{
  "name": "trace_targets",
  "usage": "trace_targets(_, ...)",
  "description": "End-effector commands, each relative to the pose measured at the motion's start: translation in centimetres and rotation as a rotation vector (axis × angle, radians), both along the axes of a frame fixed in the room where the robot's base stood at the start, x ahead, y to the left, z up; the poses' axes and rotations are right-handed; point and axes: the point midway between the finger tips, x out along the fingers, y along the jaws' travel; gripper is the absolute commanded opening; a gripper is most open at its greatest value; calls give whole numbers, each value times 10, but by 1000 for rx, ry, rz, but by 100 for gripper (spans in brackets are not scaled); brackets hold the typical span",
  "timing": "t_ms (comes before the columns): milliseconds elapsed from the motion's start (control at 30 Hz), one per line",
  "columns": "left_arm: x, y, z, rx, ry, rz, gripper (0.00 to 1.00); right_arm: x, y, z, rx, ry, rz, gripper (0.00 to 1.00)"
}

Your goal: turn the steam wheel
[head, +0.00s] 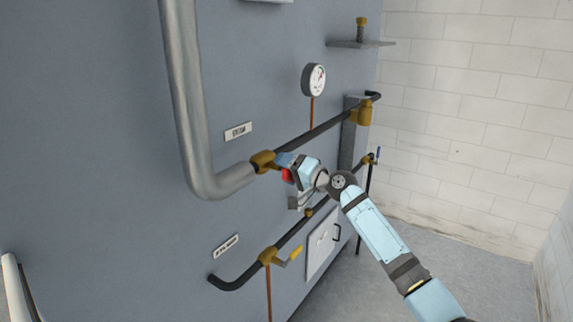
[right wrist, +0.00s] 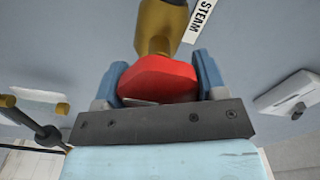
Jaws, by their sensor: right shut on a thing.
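The red steam wheel (right wrist: 158,78) sits on a brass valve (right wrist: 160,28) in the right wrist view. In the head view the wheel (head: 287,175) is mostly hidden behind my right gripper (head: 284,166), next to the brass valve (head: 263,162) on the steam pipe. The blue fingers of my right gripper (right wrist: 160,84) are on both sides of the wheel, shut on it. The STEAM label (head: 238,131) is on the wall panel above the valve; it also shows in the right wrist view (right wrist: 206,18). My left gripper is not in view.
A thick grey pipe (head: 187,95) bends into the valve from the left. A pressure gauge (head: 314,79) is above the steam pipe. A lower pipe has a brass valve with a yellow handle (head: 296,253). Open floor (head: 450,255) lies to the right.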

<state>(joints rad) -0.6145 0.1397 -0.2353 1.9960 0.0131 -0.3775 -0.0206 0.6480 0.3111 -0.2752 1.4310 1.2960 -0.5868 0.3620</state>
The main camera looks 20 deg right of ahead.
Motion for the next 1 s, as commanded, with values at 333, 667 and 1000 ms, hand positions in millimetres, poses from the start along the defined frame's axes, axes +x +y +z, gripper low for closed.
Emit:
trace_targets(333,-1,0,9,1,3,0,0,0,0,1,102,80,0,41)
trace_targets(667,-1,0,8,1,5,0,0,0,0,0,117,92,0,41)
trace_targets(1000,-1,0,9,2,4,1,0,0,0,0,116,90,-1,91)
